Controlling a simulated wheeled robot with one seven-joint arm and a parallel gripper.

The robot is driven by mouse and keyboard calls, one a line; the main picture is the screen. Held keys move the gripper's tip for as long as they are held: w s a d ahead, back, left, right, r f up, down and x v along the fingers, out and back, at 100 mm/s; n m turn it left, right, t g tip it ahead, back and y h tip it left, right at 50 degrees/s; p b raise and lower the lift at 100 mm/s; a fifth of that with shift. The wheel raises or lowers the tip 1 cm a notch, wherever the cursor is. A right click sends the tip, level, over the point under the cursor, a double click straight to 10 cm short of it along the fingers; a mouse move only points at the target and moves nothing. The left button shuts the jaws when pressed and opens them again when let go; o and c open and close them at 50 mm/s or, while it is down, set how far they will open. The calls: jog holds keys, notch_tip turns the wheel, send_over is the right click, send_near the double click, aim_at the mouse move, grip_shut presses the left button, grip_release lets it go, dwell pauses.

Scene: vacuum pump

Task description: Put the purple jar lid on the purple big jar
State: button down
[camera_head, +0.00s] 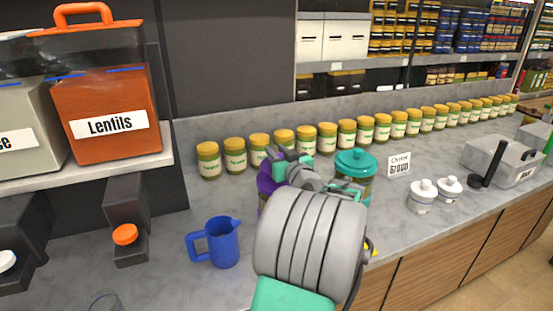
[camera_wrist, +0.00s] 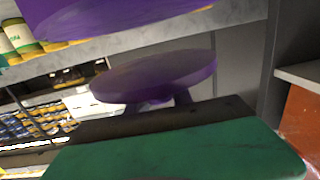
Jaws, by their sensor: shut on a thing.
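My gripper (camera_head: 292,160) is shut in the head view, over the counter at the row of jars. In the wrist view its dark and green fingers (camera_wrist: 165,118) are close against a purple disc (camera_wrist: 150,78), which looks like the knob or a part of the purple jar lid. A larger purple rounded surface (camera_wrist: 110,18) fills the top of that view; I cannot tell if it is the lid's rim or the purple big jar. In the head view a purple piece (camera_head: 268,183) shows left of the gripper, mostly hidden by my arm. I cannot tell if lid and jar touch.
A jar with a teal lid (camera_head: 356,162) stands close right of the gripper. A blue pitcher (camera_head: 222,243) stands at the front left. A row of yellow-lidded jars (camera_head: 327,138) lines the back. White jars (camera_head: 422,198) stand right. The counter between pitcher and purple piece is narrow.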

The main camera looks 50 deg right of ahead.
jog(key=shift+w+d+f, duration=0.15)
jog(key=shift+f, duration=1.7)
jog(key=shift+f, duration=0.15)
jog(key=c, duration=1.1)
grip_release()
jog(key=shift+r+p, duration=0.4)
jog(key=b+v, duration=0.1)
jog(key=v, duration=0.3)
jog(key=b+v, duration=0.1)
jog(key=v, duration=0.3)
jog(key=b+v, duration=0.1)
jog(key=v, duration=0.3)
jog(key=shift+f+b, duration=0.3)
jog(key=shift+b, duration=0.05)
